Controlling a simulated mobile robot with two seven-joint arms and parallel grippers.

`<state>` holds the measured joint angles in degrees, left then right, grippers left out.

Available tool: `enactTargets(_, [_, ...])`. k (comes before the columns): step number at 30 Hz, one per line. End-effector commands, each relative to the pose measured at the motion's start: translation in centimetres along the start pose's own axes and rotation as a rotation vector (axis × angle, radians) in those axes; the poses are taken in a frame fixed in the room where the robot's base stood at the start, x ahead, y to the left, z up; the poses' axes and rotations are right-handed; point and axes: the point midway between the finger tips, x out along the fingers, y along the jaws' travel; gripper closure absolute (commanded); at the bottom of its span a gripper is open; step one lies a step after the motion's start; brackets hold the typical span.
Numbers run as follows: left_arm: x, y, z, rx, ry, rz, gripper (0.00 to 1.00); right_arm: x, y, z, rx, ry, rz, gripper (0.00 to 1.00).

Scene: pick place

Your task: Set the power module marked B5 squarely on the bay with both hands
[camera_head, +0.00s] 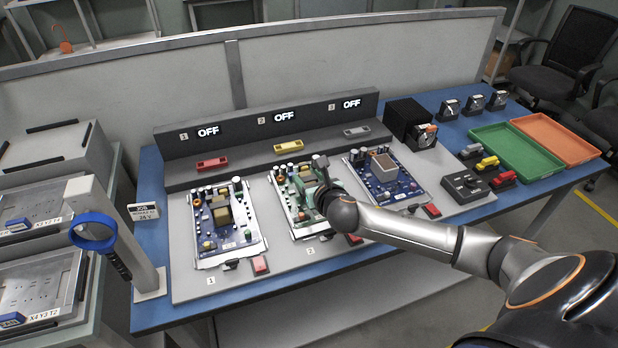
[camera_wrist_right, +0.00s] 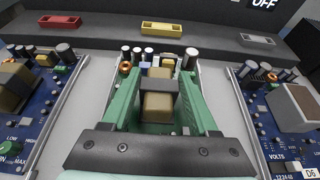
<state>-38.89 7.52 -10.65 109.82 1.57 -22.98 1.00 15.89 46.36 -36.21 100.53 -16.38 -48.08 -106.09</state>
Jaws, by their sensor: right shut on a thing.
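No B5 marking is readable, so I cannot tell which board is that module. A green circuit board (camera_head: 304,203) with yellow parts sits in the middle bay; it also shows in the right wrist view (camera_wrist_right: 148,127). I cannot tell whether this block is part of the board. My left gripper is not in view.
A grey console (camera_head: 270,140) with several OFF displays stands behind the bays. A black box (camera_head: 404,120), a green tray (camera_head: 515,150) and an orange tray (camera_head: 556,138) are at right. A blue ring (camera_head: 93,232) hangs on a post at left.

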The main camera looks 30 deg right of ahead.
Motion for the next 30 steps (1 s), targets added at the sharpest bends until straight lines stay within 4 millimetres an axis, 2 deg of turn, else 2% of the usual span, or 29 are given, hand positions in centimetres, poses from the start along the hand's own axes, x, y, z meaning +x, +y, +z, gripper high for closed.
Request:
enactTargets(3, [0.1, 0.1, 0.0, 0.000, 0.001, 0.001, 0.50, 0.1, 0.0, 0.1, 0.001, -0.009, 0.001, 1.00])
enactTargets(4, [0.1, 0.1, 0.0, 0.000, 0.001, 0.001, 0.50, 0.1, 0.0, -0.3, 0.000, 0.001, 0.000, 0.38])
enactTargets(11, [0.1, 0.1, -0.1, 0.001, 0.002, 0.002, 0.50, 0.1, 0.0, -0.3, 0.000, 0.001, 0.000, 0.12])
enactTargets(22, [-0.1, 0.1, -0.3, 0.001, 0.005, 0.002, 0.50, -0.2, 0.0, 0.1, -0.002, 0.001, 0.000, 0.10])
enactTargets(26, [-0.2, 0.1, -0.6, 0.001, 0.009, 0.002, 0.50, -1.8, 0.0, 0.1, -0.003, 0.002, 0.001, 0.10])
enactTargets(30, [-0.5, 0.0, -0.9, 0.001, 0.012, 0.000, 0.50, -4.4, 0.0, 0.1, -0.005, 0.002, 0.001, 0.10])
